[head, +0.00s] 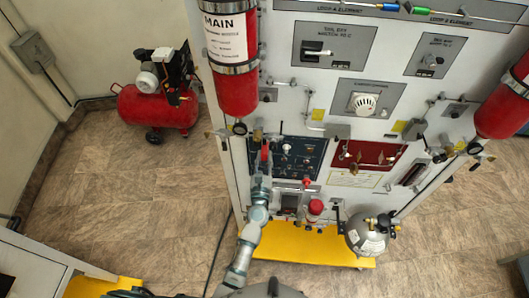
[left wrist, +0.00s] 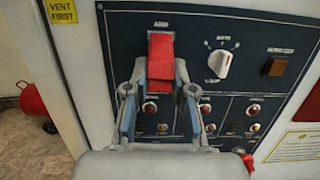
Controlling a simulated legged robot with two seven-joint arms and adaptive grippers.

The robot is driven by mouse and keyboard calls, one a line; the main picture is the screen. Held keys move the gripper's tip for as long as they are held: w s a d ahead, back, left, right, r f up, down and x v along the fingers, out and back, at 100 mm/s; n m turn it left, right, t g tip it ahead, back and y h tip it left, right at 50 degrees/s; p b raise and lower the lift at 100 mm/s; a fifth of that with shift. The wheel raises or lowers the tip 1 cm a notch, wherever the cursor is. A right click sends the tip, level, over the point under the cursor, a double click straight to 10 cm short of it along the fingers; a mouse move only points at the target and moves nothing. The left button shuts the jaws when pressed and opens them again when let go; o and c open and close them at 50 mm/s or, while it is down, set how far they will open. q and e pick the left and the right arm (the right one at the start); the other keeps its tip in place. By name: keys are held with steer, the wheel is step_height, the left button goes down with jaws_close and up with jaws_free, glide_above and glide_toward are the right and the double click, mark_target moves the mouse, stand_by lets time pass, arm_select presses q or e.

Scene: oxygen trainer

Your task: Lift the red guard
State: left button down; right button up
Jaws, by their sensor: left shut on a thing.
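The red guard (left wrist: 160,50) sits near the top left of the dark blue switch panel (left wrist: 200,30) in the left wrist view. In the head view it is a small red shape (head: 265,150) on the panel's left part. My left gripper (left wrist: 160,73) is shut on the guard, with one finger on each side of its lower part. In the head view my left gripper (head: 263,165) reaches up to the panel and partly covers it. The switch under the guard is hidden, and I cannot tell how far the guard is tilted. My right gripper is not in view.
Beside the guard are a white rotary knob (left wrist: 217,64) and a brown square switch (left wrist: 275,65), with several small toggles below. In the head view, a red cylinder (head: 234,60) hangs above left, and a grey tank (head: 367,235) stands low right.

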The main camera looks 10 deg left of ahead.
arm_select(q)
steer(key=shift+r, duration=0.5)
steer(key=c, duration=1.1)
jaws_free()
steer(key=shift+o, duration=0.5)
steer(key=shift+w+d+f, duration=0.1)
steer(key=shift+f, duration=0.2)
steer(key=shift+s+f, duration=0.15)
steer(key=shift+s, duration=0.3)
steer(key=s+f, duration=0.1)
steer(key=s, duration=1)
steer(key=shift+f, duration=0.35)
steer(key=shift+w, duration=0.1)
